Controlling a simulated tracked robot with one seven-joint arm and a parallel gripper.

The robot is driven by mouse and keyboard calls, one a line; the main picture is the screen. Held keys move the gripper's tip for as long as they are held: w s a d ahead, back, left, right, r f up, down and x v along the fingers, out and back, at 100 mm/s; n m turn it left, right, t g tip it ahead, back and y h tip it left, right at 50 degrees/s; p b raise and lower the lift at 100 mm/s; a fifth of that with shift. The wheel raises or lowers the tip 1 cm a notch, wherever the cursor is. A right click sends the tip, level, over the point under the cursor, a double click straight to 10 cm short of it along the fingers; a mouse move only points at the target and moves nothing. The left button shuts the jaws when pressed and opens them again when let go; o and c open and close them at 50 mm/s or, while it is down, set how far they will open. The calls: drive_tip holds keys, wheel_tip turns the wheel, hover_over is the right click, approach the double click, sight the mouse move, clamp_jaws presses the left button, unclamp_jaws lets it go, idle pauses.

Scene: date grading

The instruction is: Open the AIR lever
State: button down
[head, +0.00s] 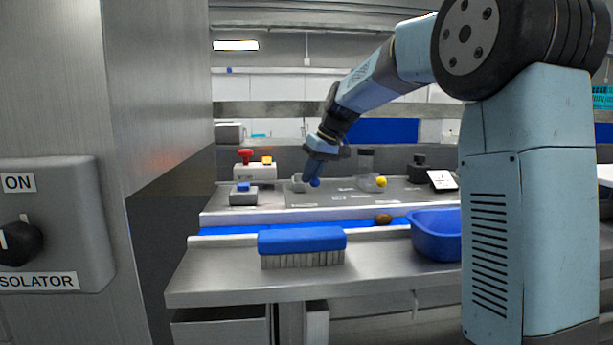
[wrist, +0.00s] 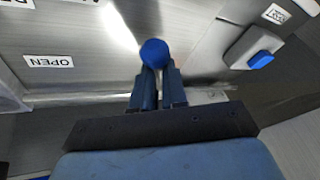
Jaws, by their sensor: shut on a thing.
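A round blue knob (wrist: 154,53), which looks like the end of the AIR lever, sits between my fingertips in the wrist view. It also shows small in the head view (head: 315,183), beside a pale grey block (head: 298,184) on the panel. My gripper (wrist: 156,72) is shut on this knob; it comes down from above in the head view (head: 314,176).
A blue button box (head: 243,196) and a red-knobbed box (head: 254,170) stand left of my gripper. In front are a blue brush (head: 302,241), a brown date (head: 383,219) and a blue tub (head: 436,240).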

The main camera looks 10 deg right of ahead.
drive_tip(key=d+n, duration=0.1)
drive_tip(key=n, duration=0.1)
drive_tip(key=w+d+f+n+g, duration=0.1)
drive_tip(key=shift+n+g+y, duration=0.3)
drive_tip(key=shift+n, duration=0.1)
drive_tip(key=n, duration=0.1)
drive_tip(key=w+n+g, duration=0.1)
drive_tip(key=shift+w+d+n, duration=0.1)
drive_tip(key=shift+d+n, duration=0.2)
drive_tip(key=shift+n, duration=0.1)
drive_tip(key=n, duration=0.1)
drive_tip(key=w+n+g, duration=0.1)
drive_tip(key=n, duration=0.1)
drive_tip(key=shift+w+d+g, duration=0.2)
drive_tip(key=shift+d+g, duration=0.1)
drive_tip(key=shift+w+n+g, duration=0.5)
drive_tip(key=shift+n, duration=0.7)
drive_tip(key=c, duration=1.3)
unclamp_jaws()
drive_tip(key=shift+w+d+r, duration=0.1)
drive_tip(key=shift+o, duration=1.2)
drive_tip(key=shift+a+r, duration=0.2)
drive_tip(key=shift+a, duration=0.05)
drive_tip(key=shift+r, duration=0.1)
